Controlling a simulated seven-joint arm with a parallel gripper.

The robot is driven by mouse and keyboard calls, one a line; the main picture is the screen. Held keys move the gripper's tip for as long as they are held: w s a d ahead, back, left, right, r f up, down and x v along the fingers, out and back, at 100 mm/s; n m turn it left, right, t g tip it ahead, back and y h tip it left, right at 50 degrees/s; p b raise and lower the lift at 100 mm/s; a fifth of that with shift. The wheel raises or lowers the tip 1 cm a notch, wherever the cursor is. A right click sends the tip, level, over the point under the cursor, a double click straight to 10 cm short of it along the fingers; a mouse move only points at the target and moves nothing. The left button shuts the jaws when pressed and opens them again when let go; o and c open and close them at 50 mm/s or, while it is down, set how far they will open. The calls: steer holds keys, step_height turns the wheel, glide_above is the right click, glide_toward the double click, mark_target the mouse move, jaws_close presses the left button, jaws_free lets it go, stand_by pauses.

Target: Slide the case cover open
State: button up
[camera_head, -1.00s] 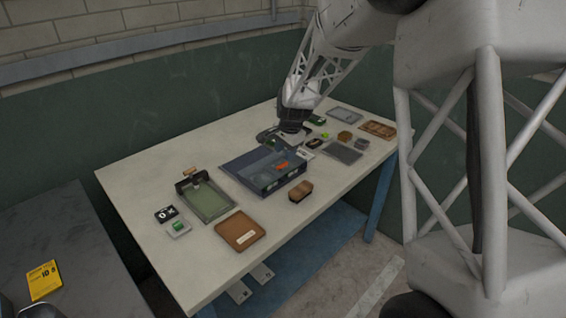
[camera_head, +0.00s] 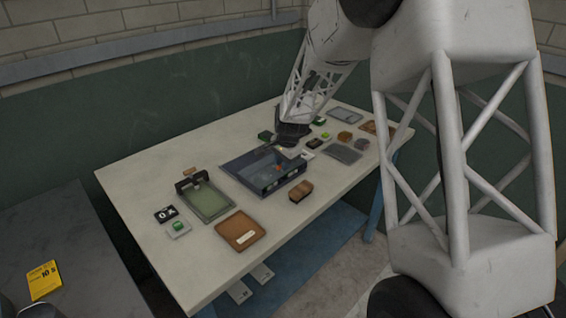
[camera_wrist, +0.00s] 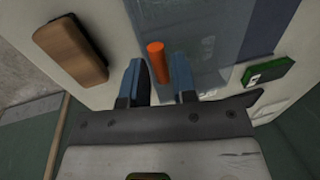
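The case (camera_head: 262,188) is a dark blue box on the table, with windows along its front side. Its cover (camera_wrist: 206,40) shows in the wrist view as a see-through blue-grey panel. An orange peg-like handle (camera_wrist: 156,62) stands on the panel; it shows only faintly in the head view. My gripper (camera_wrist: 157,66) has its two blue fingers apart, with the handle between or just beyond their tips. I cannot tell whether either finger touches it. In the head view my gripper (camera_head: 274,148) is low over the case's back right part.
A brown block (camera_head: 301,191) lies right in front of the case. A green tray (camera_head: 208,203) and a brown tray (camera_head: 240,232) lie to the left. Several small items and a grey panel (camera_head: 342,153) lie to the right. The table's back left is clear.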

jaws_close()
steer(key=w+a, duration=0.9)
steer(key=shift+w+a, duration=0.2)
steer(key=shift+w, duration=0.05)
steer(key=shift+r, duration=0.1)
steer(key=shift+o, duration=1.7)
jaws_free()
step_height(320, 180, up, 8)
steer(key=s+d, duration=0.1)
steer(key=shift+f, duration=0.25)
steer(key=shift+s, duration=0.1)
